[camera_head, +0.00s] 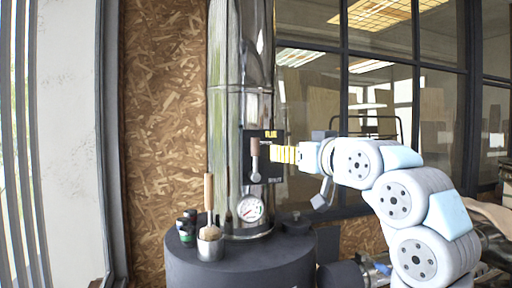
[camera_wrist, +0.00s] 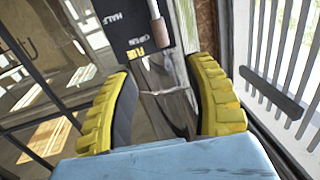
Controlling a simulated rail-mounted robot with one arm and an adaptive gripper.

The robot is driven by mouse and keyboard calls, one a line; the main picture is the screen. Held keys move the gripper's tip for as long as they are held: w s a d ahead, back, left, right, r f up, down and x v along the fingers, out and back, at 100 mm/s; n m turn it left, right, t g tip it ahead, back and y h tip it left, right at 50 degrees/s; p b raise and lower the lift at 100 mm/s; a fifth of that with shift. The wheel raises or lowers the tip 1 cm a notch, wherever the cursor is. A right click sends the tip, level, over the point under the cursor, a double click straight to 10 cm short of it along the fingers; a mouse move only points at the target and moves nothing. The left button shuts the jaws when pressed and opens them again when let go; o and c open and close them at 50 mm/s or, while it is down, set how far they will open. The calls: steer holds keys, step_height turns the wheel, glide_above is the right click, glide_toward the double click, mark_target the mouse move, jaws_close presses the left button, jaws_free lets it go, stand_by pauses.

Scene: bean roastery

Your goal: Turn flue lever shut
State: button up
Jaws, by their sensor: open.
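The flue lever (camera_head: 255,162) stands about upright on a black plate (camera_head: 274,165) on the shiny metal flue pipe (camera_head: 228,110). Its pale grip is at the top and its pivot at the bottom. In the wrist view the lever (camera_wrist: 158,29) shows at the top edge, its tip beside the word OPEN on the plate (camera_wrist: 125,28); HALF and FLUE are also printed there. My gripper (camera_head: 275,154) is just right of the lever, with yellow fingers. In the wrist view my gripper (camera_wrist: 165,92) is open and empty, and the lever lies beyond the fingers.
A pressure gauge (camera_head: 250,209) sits low on the pipe. A dark-framed window (camera_head: 375,70) is behind on the right.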

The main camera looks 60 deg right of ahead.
mark_target(257, 147)
steer(key=p+x, duration=0.5)
steer(key=x, duration=1.1)
steer(key=shift+w+d+p, duration=0.15)
steer(key=shift+w+p, duration=0.05)
steer(key=shift+p, duration=0.2)
jaws_close()
